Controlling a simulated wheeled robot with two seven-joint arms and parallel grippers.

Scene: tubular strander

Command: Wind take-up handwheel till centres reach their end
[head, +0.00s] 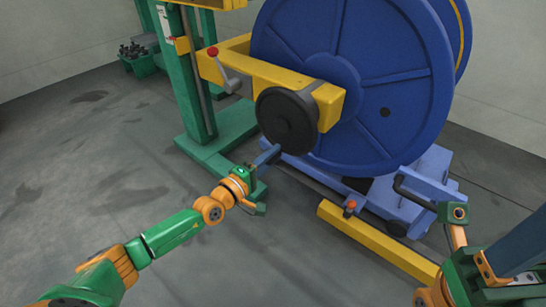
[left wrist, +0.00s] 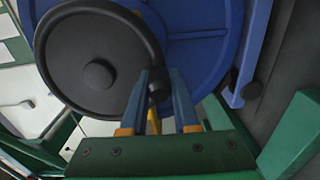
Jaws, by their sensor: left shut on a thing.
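The take-up handwheel (head: 287,121) is a dark grey disc on the yellow arm in front of the big blue reel. It also fills the upper left of the left wrist view (left wrist: 92,58). My left gripper (head: 268,156) reaches up to the wheel's lower edge. In the left wrist view its two blue-grey fingers (left wrist: 163,88) lie either side of a dark part at the wheel's right rim, and they are shut on it. Whether that part is a knob or the rim itself is hard to tell. The centres are hidden.
The blue reel (head: 385,75) stands behind the wheel, held by the yellow arm (head: 238,62) on a green column (head: 190,85). A blue trolley (head: 432,172) and a yellow floor beam (head: 378,245) lie to the right.

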